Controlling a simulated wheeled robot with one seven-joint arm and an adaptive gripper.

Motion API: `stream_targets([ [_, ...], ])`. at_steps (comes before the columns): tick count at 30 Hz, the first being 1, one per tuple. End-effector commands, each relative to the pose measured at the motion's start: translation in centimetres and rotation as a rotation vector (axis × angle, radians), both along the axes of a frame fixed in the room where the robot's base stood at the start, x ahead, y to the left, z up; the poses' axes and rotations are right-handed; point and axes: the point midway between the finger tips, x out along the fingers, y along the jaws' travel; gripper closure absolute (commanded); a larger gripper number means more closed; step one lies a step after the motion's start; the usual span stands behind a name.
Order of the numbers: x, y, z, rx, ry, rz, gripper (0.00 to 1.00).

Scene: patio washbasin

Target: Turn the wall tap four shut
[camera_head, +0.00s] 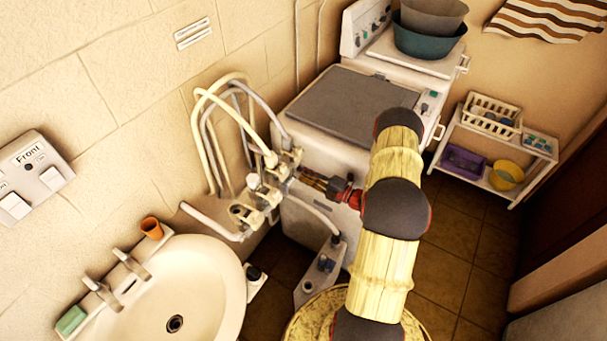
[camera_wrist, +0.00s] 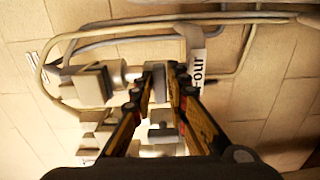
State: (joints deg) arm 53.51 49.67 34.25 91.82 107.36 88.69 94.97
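Wall tap four, with a white tag reading "our" (camera_wrist: 198,75) beside it, is in the middle of the wrist view. Its grey handle (camera_wrist: 158,80) shows between my fingertips. My gripper (camera_wrist: 160,78) reaches in with one finger on each side of the handle. I cannot tell whether both fingers press on it. In the head view my gripper (camera_head: 309,180) points left at the cluster of taps and hoses (camera_head: 268,180) on the wall. The tap's handle is too small and partly hidden there to read its angle.
A white washbasin (camera_head: 195,285) stands at the lower left, with an orange cup (camera_head: 152,228) on its rim. A washing machine (camera_head: 330,160) is behind my gripper. Hoses (camera_head: 215,110) loop above the taps. A white shelf (camera_head: 495,150) stands at the right.

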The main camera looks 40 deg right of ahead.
Motion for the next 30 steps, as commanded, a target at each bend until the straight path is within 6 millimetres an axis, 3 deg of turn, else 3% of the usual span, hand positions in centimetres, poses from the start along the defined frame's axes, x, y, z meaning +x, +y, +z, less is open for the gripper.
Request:
stream_targets([
  [7,0.0,0.1,0.0,0.0,0.0,0.002,0.69],
  [17,-0.2,0.0,0.0,-0.001,0.0,0.001,0.69],
  [22,-2.1,-0.8,0.0,0.0,0.0,-0.002,0.69],
  [30,-7.3,-2.6,-0.1,0.0,0.0,-0.003,0.69],
])
